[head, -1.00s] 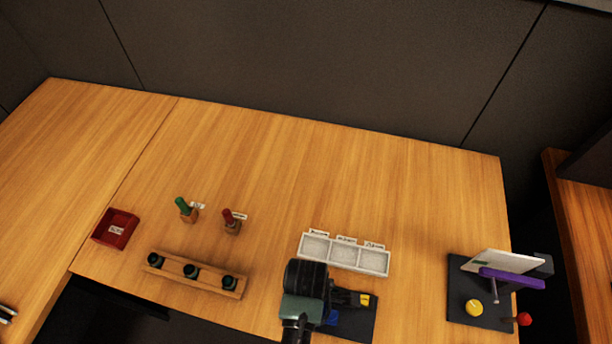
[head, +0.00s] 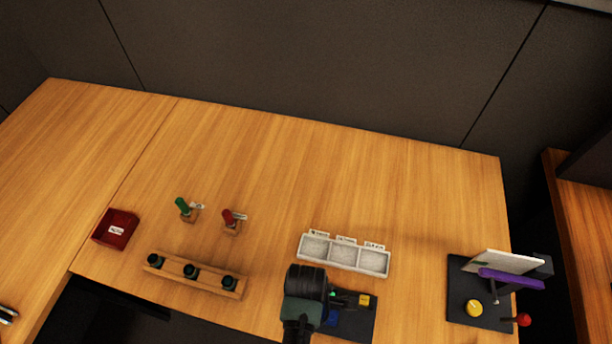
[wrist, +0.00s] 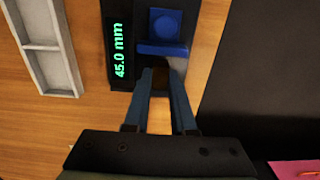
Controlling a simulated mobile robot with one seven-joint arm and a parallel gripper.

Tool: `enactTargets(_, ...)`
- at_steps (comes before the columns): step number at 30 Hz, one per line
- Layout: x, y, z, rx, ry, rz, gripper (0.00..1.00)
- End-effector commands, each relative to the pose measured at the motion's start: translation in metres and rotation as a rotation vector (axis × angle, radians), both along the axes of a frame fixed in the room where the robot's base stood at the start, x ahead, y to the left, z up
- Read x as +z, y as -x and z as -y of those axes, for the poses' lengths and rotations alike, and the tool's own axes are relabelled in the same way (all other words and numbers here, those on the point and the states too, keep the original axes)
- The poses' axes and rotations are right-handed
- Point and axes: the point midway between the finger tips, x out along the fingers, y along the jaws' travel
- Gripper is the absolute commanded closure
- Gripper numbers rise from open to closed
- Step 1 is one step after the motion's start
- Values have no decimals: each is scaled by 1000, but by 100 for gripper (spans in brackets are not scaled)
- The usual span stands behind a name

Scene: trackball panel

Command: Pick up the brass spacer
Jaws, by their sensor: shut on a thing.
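A small dark brownish piece, which I take to be the brass spacer (wrist: 160,77), sits between my fingertips in the wrist view. It is shaded and mostly covered by the fingers. My gripper (wrist: 160,86) is shut on it, right at the front of a blue block (wrist: 163,48) on a black gauge with a green readout (wrist: 119,51) of "45.0 mm". I cannot tell whether the piece touches the blue block. In the head view my arm hides the fingertips and the spacer; the gauge's dark base (head: 362,325) shows beside it.
A white three-compartment tray (head: 344,268) stands just behind the gauge. A wooden rack (head: 210,282) with black knobs, a red box (head: 116,228) and green and red handled pieces stand left. A dark panel (head: 460,305) with a purple bar stands right. The back of the table is clear.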

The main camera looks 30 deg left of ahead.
Motion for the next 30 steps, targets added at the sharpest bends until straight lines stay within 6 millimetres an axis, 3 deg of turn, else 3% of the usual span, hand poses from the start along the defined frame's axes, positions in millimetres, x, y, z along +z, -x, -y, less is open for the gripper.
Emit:
enactTargets(7,12,-1,0,0,-1,3,100)
enactTargets(21,92,-1,0,0,-2,3,100)
enactTargets(30,102,-5,3,-65,-1,2,100)
